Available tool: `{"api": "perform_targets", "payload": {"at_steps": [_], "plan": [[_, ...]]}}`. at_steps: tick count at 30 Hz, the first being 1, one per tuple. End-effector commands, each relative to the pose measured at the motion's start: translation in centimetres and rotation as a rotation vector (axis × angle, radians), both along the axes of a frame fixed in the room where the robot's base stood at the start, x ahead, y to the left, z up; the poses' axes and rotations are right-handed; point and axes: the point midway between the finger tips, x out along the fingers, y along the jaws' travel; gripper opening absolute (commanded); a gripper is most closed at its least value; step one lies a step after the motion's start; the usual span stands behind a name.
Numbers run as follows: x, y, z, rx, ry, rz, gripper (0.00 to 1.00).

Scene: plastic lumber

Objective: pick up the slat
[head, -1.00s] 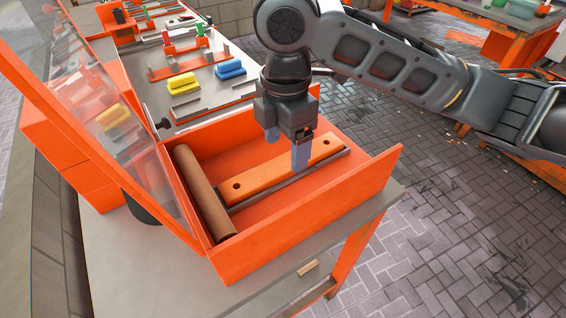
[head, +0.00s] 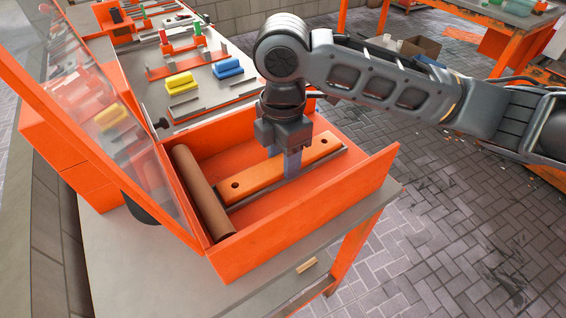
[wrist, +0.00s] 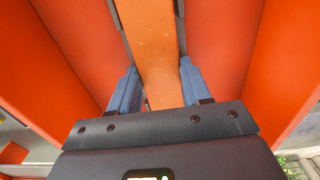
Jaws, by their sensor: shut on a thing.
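The slat is an orange bar (head: 248,181) with dark holes, lying in an orange tray beside a grey metal strip (head: 234,201). It also shows in the wrist view (wrist: 150,45), running away between the two blue fingers. My gripper (head: 285,168) points down into the tray and is shut on the slat, with one finger on each side of it. In the wrist view my gripper (wrist: 157,88) straddles the near part of the slat. The far finger is partly hidden behind the near one in the head view.
A brown tube (head: 202,192) lies along the tray's left end. The orange tray wall (head: 310,217) stands at the front, and a clear panel (head: 95,110) leans on the left. A bench (head: 205,88) with yellow and blue pieces is behind. A small wooden piece (head: 307,266) lies on the table.

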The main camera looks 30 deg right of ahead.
Motion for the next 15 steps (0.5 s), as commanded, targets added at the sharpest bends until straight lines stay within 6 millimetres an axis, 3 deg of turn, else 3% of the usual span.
{"api": "perform_targets", "payload": {"at_steps": [11, 15], "plan": [[0.02, -0.01, 0.05, 0.000, -0.001, 0.000, 0.04], [0.02, -0.01, 0.06, 0.000, -0.001, 0.000, 0.03]]}}
